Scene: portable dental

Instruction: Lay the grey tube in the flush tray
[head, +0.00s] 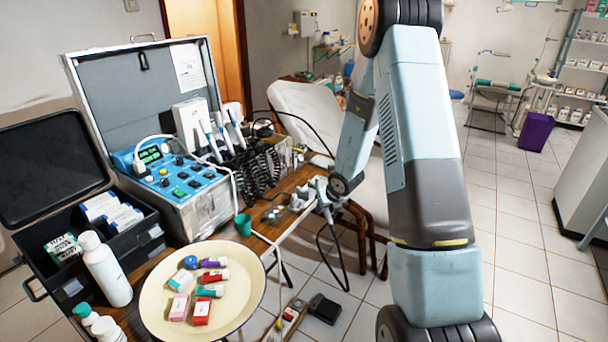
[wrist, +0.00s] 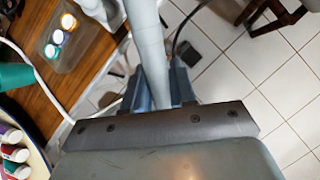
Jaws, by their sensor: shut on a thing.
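My gripper (head: 322,192) is beside the right edge of the wooden table in the head view. In the wrist view my gripper (wrist: 160,92) is shut on the grey tube (wrist: 149,38), which runs up between the fingers past the top edge of the picture. A shallow see-through tray (wrist: 78,47) holding small round white-rimmed items lies on the wood left of the tube. I cannot tell for sure whether it is the flush tray. In the head view the tube is hard to tell apart from the gripper.
A cream round plate (head: 160,318) with several small tubes and boxes stands at the front. A green cup (head: 243,224) is behind it. The open blue device case (head: 205,205) stands at the back left. A white bottle (head: 105,270) is at left. Tiled floor lies right of the table.

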